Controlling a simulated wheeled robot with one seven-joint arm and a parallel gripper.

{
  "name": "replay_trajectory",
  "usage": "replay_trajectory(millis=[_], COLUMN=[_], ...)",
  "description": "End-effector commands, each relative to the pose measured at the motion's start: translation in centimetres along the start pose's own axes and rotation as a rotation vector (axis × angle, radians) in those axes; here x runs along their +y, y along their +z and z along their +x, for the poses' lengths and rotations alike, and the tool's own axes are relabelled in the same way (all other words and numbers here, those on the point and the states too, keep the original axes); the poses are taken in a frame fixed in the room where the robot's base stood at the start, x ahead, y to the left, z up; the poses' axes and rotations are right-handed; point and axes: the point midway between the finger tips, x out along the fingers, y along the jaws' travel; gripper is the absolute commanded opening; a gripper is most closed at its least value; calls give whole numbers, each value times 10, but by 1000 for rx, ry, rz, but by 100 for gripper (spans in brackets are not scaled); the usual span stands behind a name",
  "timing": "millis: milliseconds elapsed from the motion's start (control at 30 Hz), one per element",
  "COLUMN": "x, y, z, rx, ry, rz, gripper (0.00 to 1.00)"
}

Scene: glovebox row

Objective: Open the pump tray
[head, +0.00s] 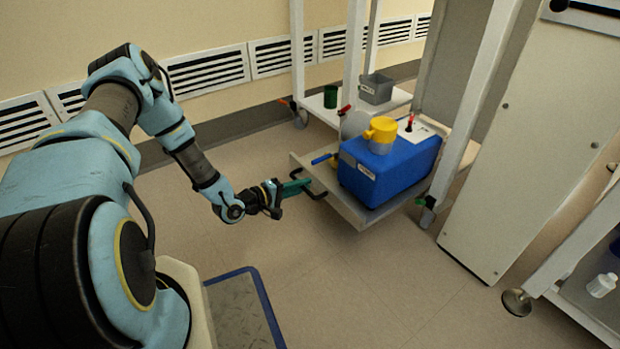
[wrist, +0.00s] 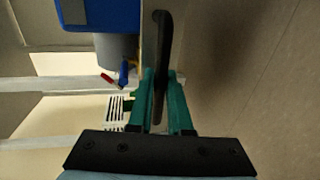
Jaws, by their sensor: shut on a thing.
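The pump tray (head: 345,208) is a light grey shelf low on the white frame, and it sticks out from the frame toward my arm. A blue pump (head: 365,176) with a yellow cap (head: 381,130) stands on it. The tray has a black handle (head: 315,192) on its front edge. My gripper (head: 298,187) has green fingers and is at this handle. In the wrist view the dark handle (wrist: 164,50) runs between the green fingers (wrist: 160,98), which are shut on it. The blue pump also shows at top left there (wrist: 98,14).
A white cabinet (head: 530,130) stands right of the tray. Behind the tray, a low shelf (head: 335,112) holds a green cup (head: 330,97) and a grey bin (head: 376,88). A cart with a white bottle (head: 602,285) is at lower right. The floor before the tray is clear.

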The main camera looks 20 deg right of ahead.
Motion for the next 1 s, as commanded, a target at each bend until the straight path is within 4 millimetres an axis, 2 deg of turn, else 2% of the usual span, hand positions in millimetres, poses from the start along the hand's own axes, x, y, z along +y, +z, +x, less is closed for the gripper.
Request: replay_trajectory(millis=[100,300,500,800,833,1000], x=[-3,-9,-11,-11,-11,-11], y=[1,1,1,1,1,1], z=[-22,-44,-51,-51,-51,-51], rx=[0,0,-3,-3,-3,-2], ry=[-2,-2,0,-1,-1,0], rz=[-4,-3,-1,-1,-1,-1], gripper=[0,0,0,0,20,39])
